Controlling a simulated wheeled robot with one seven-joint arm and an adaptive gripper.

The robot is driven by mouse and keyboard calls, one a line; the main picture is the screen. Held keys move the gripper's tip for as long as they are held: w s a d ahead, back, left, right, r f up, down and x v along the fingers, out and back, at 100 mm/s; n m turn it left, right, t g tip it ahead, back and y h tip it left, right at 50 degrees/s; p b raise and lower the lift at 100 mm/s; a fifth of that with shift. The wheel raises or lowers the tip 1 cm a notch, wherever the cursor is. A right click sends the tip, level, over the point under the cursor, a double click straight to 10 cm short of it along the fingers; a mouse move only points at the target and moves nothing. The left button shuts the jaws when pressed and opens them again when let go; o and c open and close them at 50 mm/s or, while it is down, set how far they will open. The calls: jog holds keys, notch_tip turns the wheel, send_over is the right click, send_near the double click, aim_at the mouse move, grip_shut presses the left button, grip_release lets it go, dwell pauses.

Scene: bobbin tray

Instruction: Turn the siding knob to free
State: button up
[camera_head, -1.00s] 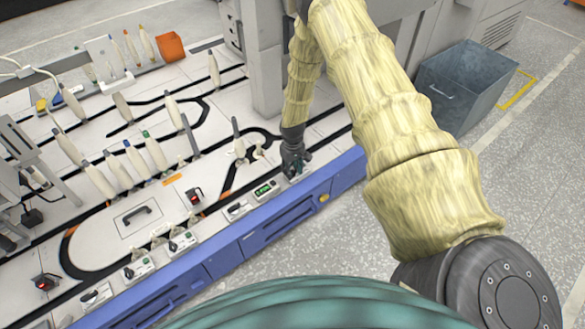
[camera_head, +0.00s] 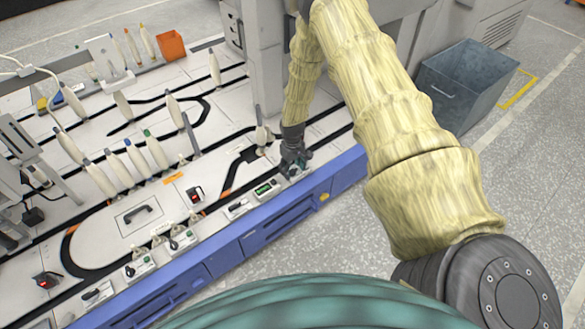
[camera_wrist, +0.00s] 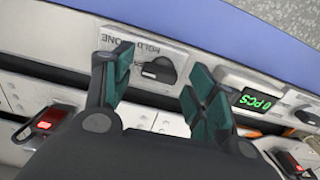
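A black knob (camera_wrist: 163,70) sits on a white plate (camera_wrist: 148,50) in the wrist view. Lettering on the plate is only partly legible; I read "HOLD" and perhaps "ZONE". My gripper (camera_wrist: 157,65) is open, its green-padded fingers apart on either side of the knob. The fingers do not appear to touch it. In the head view my gripper (camera_head: 295,166) is over the front edge of the bench, and hides most of this knob. I cannot tell from the lettering whether this is the siding knob.
A green counter display (camera_wrist: 258,102) reading "0 PCS" is beside the knob; it also shows in the head view (camera_head: 265,189). Other knob plates (camera_head: 180,241) line the blue front edge (camera_head: 240,249). Several bobbins stand on the bench. A grey bin (camera_head: 464,85) stands right.

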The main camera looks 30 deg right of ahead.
aim_at(293, 169)
notch_tip(293, 169, up, 12)
dwell(0.9)
dwell(0.4)
jog(key=s+a+f, duration=0.4)
jog(key=s+a, duration=0.2)
jog(key=s, duration=0.4)
jog(key=s+a+f+m, duration=0.1)
jog(key=s+a+f, duration=0.4)
jog(key=s, duration=0.4)
jog(key=s+a+f, duration=0.2)
jog(key=s+a, duration=0.5)
jog(key=s, duration=0.3)
jog(key=s+a+r, duration=0.1)
jog(key=s, duration=0.5)
jog(key=s+a+r, duration=0.2)
jog(key=s, duration=0.3)
notch_tip(293, 169, up, 17)
jog(key=p, duration=1.8)
jog(key=shift+d+f, duration=0.2)
jog(key=shift+d, duration=0.05)
